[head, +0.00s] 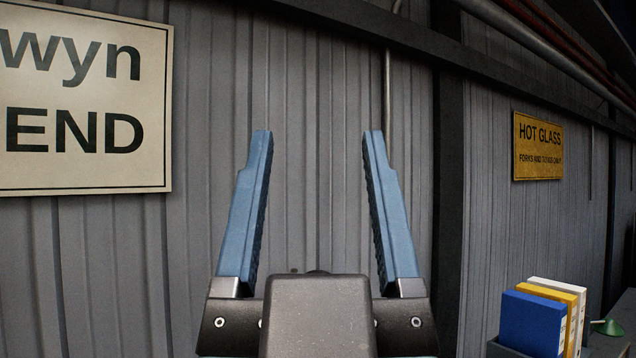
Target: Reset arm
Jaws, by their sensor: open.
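My gripper (318,140) is in the middle of the head view, with its two blue fingers pointing up. The fingers stand wide apart, and nothing is between them. Behind them is a grey corrugated wall (320,200). The dark gripper body fills the bottom middle of the view. The rest of my arm is hidden below the picture.
A cream sign (85,100) hangs at the left and a yellow "HOT GLASS" sign (538,147) at the right. Blue, yellow and white binders (535,322) stand at the lower right, beside a small green object (607,327). Pipes (545,55) run along the upper right.

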